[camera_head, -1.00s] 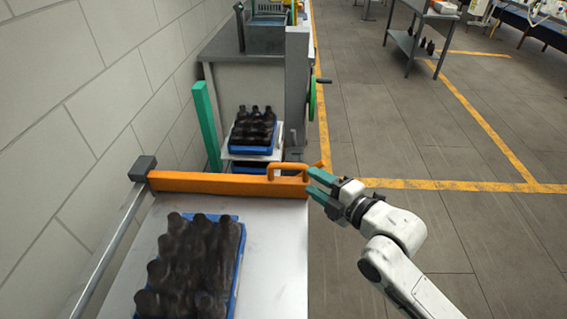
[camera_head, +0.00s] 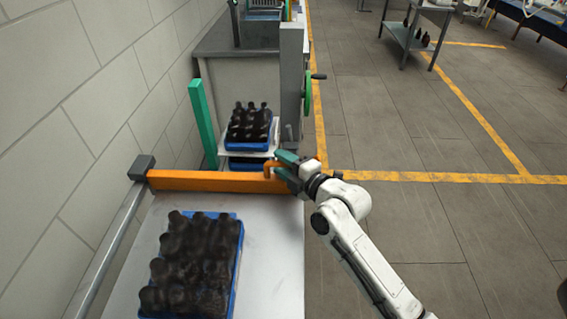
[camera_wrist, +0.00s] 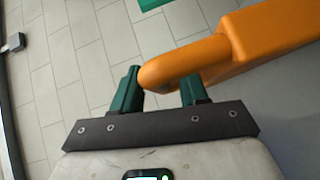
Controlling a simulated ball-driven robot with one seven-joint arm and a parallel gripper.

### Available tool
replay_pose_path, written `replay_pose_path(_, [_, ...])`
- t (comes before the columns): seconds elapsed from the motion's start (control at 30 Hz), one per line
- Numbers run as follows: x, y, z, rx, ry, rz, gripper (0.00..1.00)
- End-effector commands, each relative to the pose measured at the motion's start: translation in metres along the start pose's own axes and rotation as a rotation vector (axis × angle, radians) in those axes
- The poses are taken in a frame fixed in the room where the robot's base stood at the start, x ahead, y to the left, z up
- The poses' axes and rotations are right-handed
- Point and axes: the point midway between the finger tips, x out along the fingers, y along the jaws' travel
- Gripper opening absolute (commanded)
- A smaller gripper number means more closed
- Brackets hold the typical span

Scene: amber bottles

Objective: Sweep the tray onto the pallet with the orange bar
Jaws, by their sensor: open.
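The orange bar (camera_head: 212,180) lies across the far end of the near metal table, with a raised handle at its right end. The blue tray (camera_head: 238,262), packed with dark bottles (camera_head: 195,262), sits on the table on the near side of the bar. My gripper (camera_head: 279,164) is at the bar's handle. In the wrist view the handle (camera_wrist: 185,62) reaches in between the two green fingers (camera_wrist: 160,88), which stand apart and are not closed on it. A stack with another bottle-filled blue tray (camera_head: 248,144) stands beyond the bar; I cannot tell whether a pallet is under it.
A metal rail (camera_head: 105,240) runs along the table's left side, by the wall. A green post (camera_head: 203,122) and a grey machine with a green handwheel (camera_head: 308,90) stand beyond.

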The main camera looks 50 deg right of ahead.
Motion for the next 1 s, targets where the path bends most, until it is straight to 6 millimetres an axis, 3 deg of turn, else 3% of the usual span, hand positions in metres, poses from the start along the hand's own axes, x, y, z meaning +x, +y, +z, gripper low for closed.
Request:
replay_pose_path(0.1, [-0.0001,0.0,0.0,0.0,0.0,0.0,0.41])
replay_pose_path(0.53, [-0.0003,-0.0001,0.0,0.0,0.0,0.0,0.0])
replay_pose_path(1.0, [0.0001,-0.0008,-0.0006,0.0,0.0,-0.001,0.0])
